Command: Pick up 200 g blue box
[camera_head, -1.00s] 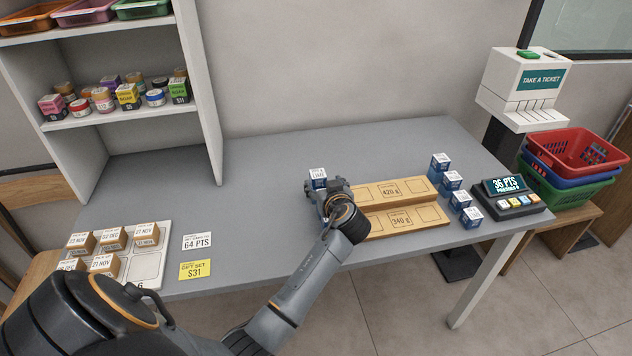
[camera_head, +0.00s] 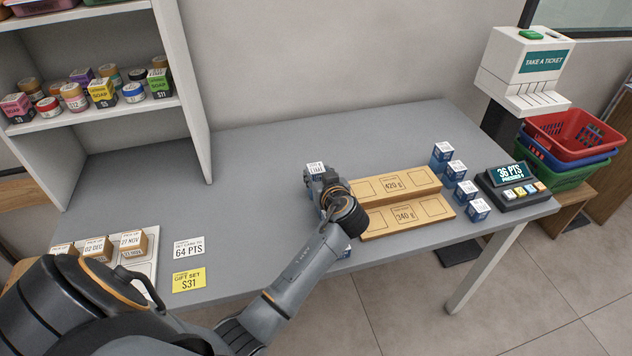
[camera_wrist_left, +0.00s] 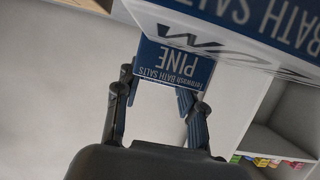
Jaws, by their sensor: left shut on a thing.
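My left gripper (camera_head: 318,186) is shut on a blue box with a white top (camera_head: 315,168), over the counter left of the wooden boards. In the left wrist view, a blue face reading "Fernwash BATH SALTS PINE" (camera_wrist_left: 174,64) shows between the fingers (camera_wrist_left: 160,100). A larger white face with a blue "BATH SALTS" edge (camera_wrist_left: 255,22) fills the top right there; I cannot tell whether it belongs to the same box. No weight is readable on the held box. Several similar blue boxes (camera_head: 455,170) stand in a row right of the boards. My right gripper is not in view.
Two wooden boards, marked 420 g (camera_head: 422,179) and 340 g (camera_head: 433,222), lie on the counter (camera_head: 250,150). Part of another blue box (camera_head: 346,252) shows beside my forearm. A points display (camera_head: 507,178) stands at the right end. The counter behind the gripper is clear.

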